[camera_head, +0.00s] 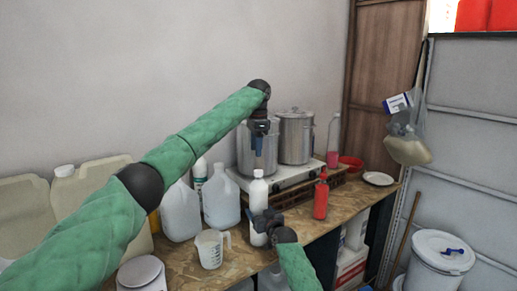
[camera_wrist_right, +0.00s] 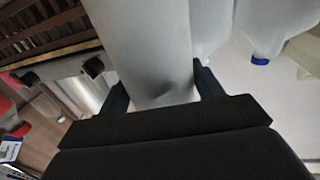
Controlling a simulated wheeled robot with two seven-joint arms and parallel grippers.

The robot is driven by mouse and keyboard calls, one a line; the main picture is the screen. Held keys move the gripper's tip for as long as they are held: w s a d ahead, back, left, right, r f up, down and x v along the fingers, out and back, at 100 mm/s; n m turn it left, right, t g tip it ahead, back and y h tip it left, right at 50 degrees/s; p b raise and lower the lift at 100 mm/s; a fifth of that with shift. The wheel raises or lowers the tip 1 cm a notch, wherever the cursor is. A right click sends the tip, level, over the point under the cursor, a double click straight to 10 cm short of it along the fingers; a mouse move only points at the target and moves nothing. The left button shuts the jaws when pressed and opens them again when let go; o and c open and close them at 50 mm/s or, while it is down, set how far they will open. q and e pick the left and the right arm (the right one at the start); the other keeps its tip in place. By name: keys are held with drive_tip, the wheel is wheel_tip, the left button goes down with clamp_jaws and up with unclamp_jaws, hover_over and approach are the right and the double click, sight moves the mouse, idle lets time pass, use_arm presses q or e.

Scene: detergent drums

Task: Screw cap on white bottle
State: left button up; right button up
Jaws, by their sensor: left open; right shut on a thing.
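The white bottle (camera_head: 259,194) stands upright near the front of the workbench, with a small white top, apparently the cap (camera_head: 258,173), at its neck. I cannot tell how tightly the cap sits. My left gripper (camera_head: 258,160) points down from above, open, its fingertips just over the bottle's top. My right gripper (camera_head: 264,222) is shut around the lower part of the bottle. In the right wrist view the bottle (camera_wrist_right: 150,50) fills the space between the right fingers (camera_wrist_right: 160,90); its top is out of that view.
A red bottle (camera_head: 321,198) stands to the right. Clear jugs (camera_head: 221,200) and a measuring cup (camera_head: 210,249) are to the left. Steel pots (camera_head: 296,138) on a white stove (camera_head: 292,174) stand behind. A white plate (camera_head: 378,178) lies at the bench's far right.

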sight(259, 171)
use_arm(q)
drive_tip(key=n, duration=0.5)
drive_tip(key=shift+s+d+f+n, duration=0.1)
drive_tip(key=shift+d+f+n, duration=0.2)
drive_tip(key=shift+n, duration=0.1)
drive_tip(key=n, duration=0.4)
drive_tip(key=shift+d, duration=0.1)
drive_tip(key=n, duration=0.3)
drive_tip(key=shift+f, duration=4.05)
drive_tip(key=c, duration=1)
drive_tip(key=shift+c, duration=0.2)
